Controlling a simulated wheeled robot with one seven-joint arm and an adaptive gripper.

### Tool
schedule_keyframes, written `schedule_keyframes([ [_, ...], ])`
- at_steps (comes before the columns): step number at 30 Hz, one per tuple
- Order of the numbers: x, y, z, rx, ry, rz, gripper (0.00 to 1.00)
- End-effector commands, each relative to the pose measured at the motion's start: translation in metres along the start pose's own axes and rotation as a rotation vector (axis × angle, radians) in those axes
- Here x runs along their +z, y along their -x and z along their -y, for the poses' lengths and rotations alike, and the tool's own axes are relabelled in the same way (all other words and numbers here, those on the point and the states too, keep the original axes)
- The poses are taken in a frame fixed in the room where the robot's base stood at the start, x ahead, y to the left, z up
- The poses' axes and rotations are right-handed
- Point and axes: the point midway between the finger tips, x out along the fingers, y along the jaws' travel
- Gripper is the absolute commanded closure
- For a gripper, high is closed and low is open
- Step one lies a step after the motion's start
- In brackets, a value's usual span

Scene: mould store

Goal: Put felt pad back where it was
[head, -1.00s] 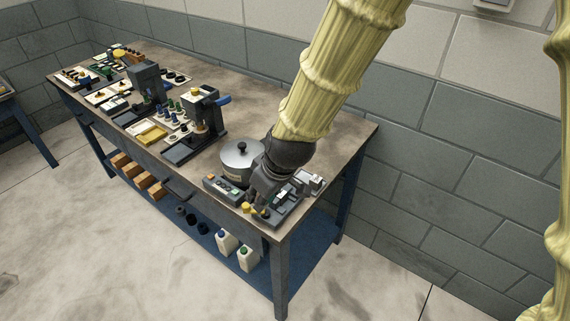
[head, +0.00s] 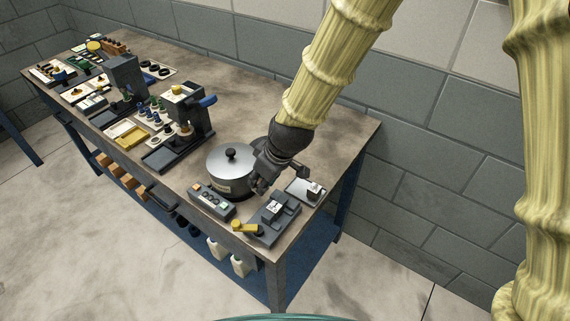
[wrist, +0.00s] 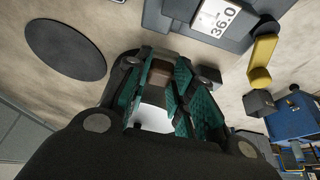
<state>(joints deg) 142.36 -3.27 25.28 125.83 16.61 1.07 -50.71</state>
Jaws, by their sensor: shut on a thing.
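My gripper (head: 262,188) hangs over the near right end of the workbench, beside the silver lidded pot (head: 228,184) and behind the dark gauge block with its white display (head: 275,208). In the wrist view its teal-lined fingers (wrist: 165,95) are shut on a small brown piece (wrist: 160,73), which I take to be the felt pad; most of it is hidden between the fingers. The display, reading 36.0, shows in the wrist view (wrist: 216,20). A flat dark round disc (wrist: 65,50) lies bare on the bench, apart from my gripper.
A yellow handle (head: 243,226) sits by the gauge block. A button box (head: 212,201) stands in front of the pot. A small tray (head: 297,187) holding a block is to the right. Presses and parts trays fill the left. The back right bench top is clear.

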Motion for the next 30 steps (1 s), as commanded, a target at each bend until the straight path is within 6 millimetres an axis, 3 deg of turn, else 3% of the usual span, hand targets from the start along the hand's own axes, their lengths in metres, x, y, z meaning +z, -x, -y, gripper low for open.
schedule_keyframes([
  [12, -0.003, -0.007, -0.082, 0.000, -0.005, 0.000, 1.00],
  [23, -0.003, -0.011, -0.111, 0.002, -0.005, 0.000, 1.00],
  [30, 0.006, -0.033, -0.111, -0.001, -0.005, 0.001, 1.00],
])
